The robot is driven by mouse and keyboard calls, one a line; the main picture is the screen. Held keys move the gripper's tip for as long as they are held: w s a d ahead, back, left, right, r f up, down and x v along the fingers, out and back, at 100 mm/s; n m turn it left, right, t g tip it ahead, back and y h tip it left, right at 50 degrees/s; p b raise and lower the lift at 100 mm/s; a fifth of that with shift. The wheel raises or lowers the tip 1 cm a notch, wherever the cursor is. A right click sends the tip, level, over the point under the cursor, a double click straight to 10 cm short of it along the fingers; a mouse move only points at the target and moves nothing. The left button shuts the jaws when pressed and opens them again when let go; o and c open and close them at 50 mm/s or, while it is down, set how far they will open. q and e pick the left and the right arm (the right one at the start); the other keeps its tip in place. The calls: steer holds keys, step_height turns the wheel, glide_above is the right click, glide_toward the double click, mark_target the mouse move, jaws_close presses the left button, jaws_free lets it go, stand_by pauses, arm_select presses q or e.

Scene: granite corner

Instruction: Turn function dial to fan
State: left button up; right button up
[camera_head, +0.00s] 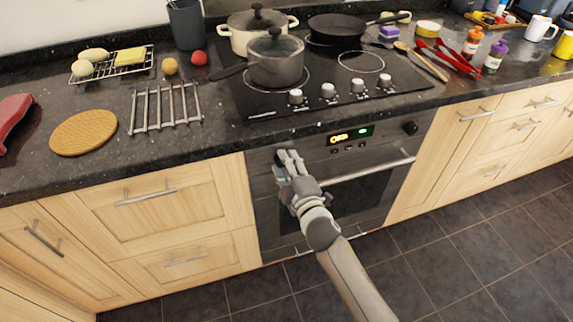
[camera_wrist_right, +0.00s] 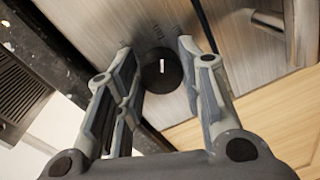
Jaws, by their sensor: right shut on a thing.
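The function dial (camera_wrist_right: 162,72) is a round black knob with a short white pointer mark, on the left of the oven's front panel. In the wrist view it sits between the two fingers of my right gripper (camera_wrist_right: 158,56), which is shut on it. Small printed labels show on the panel around the dial, too small to read surely. In the head view my right gripper (camera_head: 285,162) reaches up to the left end of the oven panel, and its fingers mostly hide the dial. My left gripper is not in view.
The oven (camera_head: 350,200) has a lit display (camera_head: 350,135), a second black knob (camera_head: 410,128) at right and a long door handle (camera_head: 365,172) below. Above is the cooktop (camera_head: 385,100) with several silver knobs and a grey pot (camera_head: 277,66). Wooden drawers flank the oven.

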steer(key=o, duration=1)
steer(key=v, duration=1.2)
